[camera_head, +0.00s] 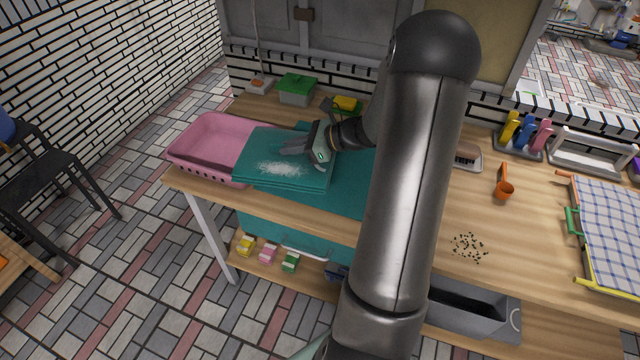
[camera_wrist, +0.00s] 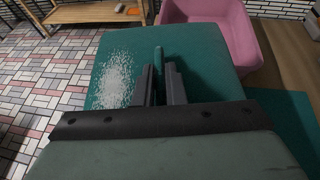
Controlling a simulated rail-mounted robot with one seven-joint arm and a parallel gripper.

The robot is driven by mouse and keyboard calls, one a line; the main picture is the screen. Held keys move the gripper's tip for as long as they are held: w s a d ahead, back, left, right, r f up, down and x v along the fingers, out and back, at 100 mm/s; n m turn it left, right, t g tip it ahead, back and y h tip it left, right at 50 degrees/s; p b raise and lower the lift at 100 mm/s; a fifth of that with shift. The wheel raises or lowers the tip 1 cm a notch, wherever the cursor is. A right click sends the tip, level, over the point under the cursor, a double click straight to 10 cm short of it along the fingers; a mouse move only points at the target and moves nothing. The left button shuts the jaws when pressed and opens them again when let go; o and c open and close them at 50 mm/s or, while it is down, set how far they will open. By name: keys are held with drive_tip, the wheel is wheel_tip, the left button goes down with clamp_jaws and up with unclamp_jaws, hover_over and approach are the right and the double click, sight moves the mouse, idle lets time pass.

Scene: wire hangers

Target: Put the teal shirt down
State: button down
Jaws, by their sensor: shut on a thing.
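The teal shirt (camera_head: 310,178) is a flat, folded stack of cloth at the left end of the wooden table, with a patch of white powder on top. It also fills the middle of the wrist view (camera_wrist: 210,50). My gripper (camera_head: 290,150) is over its top face, beside the powder. In the wrist view my fingers (camera_wrist: 158,75) are closed on a narrow raised fold of the teal cloth. I cannot tell whether the shirt's underside touches what lies below it.
A pink basket (camera_head: 190,150) stands just left of the shirt, very close to it. A larger teal cloth (camera_head: 350,195) lies to the right. Behind are a green-lidded box (camera_head: 297,84) and a yellow sponge (camera_head: 346,103). Black specks (camera_head: 468,246) dot the right side of the table.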

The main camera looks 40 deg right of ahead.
drive_tip(key=shift+m+t+h, duration=0.5)
drive_tip(key=s+d+b, duration=0.1)
drive_tip(key=d, duration=0.2)
drive_tip(key=s+d+f+b, duration=0.1)
drive_tip(key=s+d+b, duration=0.1)
drive_tip(key=d, duration=0.1)
drive_tip(key=s+d+b, duration=0.2)
drive_tip(key=d, duration=0.1)
drive_tip(key=shift+s+d+f, duration=0.15)
drive_tip(key=shift+d+f, duration=0.05)
drive_tip(key=shift+d, duration=0.05)
drive_tip(key=s+d+r+m+b, duration=0.1)
drive_tip(key=s+d+r+b, duration=0.1)
drive_tip(key=s+d+b, duration=0.45)
drive_tip(key=shift+t+h, duration=0.3)
drive_tip(key=shift+t, duration=0.1)
drive_tip(key=w+f, duration=0.3)
drive_tip(key=w, duration=0.1)
drive_tip(key=w+f+p, duration=0.1)
drive_tip(key=w+f, duration=0.5)
drive_tip(key=w, duration=0.1)
drive_tip(key=shift+w+a+f+p, duration=0.25)
drive_tip(key=shift+w+a+p, duration=0.05)
drive_tip(key=shift+w+a, duration=0.05)
drive_tip(key=shift+w+f, duration=0.15)
drive_tip(key=shift+f, duration=0.75)
drive_tip(key=shift+w+f, duration=0.1)
drive_tip(key=shift+f, duration=0.8)
drive_tip(key=shift+f, duration=0.1)
